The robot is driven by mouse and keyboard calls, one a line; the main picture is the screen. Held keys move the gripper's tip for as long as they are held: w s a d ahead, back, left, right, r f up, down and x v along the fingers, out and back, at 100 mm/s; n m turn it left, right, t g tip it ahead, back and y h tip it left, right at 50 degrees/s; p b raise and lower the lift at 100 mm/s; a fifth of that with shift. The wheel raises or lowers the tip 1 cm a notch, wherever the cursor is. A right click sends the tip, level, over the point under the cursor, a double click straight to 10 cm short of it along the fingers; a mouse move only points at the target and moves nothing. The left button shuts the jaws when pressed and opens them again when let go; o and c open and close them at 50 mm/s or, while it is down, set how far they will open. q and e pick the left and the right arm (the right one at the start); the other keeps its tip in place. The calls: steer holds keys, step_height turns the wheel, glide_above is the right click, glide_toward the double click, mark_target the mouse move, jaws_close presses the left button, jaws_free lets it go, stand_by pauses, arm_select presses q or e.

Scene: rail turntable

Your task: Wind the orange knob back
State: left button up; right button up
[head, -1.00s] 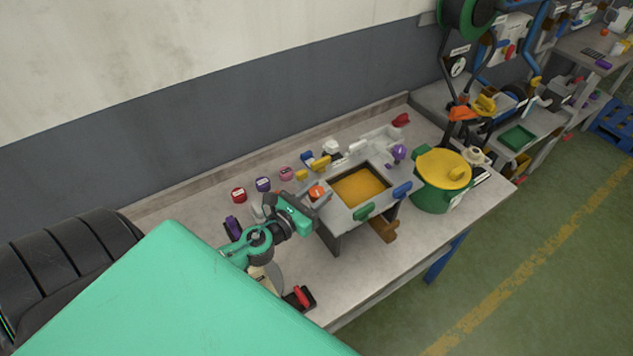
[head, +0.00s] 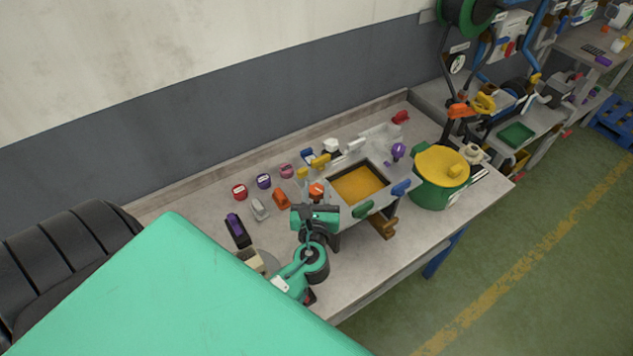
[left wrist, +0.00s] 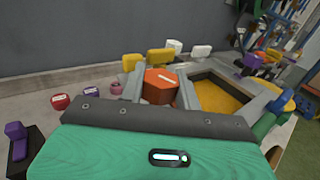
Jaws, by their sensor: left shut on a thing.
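The orange knob (head: 316,190) sits at the left corner of the grey box with the yellow square top (head: 359,185). My left gripper (head: 316,194) reaches it from the near side in the head view, with the green wrist just below it. In the left wrist view the knob (left wrist: 160,86) is a faceted orange block with a pale label on top. The grey fingers of my left gripper (left wrist: 159,92) stand on both sides of it, shut on it. The knob's lower part is hidden by the wrist. My right gripper is not in view.
A green handle (head: 363,209) and a blue handle (head: 401,188) stick out from the box. A loose orange block (head: 281,198), a grey piece (head: 259,208) and a purple-topped dark block (head: 236,230) lie to the left. A green pot with a yellow lid (head: 442,185) stands at right.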

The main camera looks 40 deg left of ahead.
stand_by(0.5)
arm_select(q)
steer(key=o, duration=1)
steer(key=shift+s+d+f, duration=0.1)
steer(key=shift+s+d, duration=0.1)
steer(key=shift+s, duration=0.05)
steer(key=shift+b+v, duration=3.2)
steer(key=shift+v, duration=3.4)
steer(key=shift+w+d, duration=0.1)
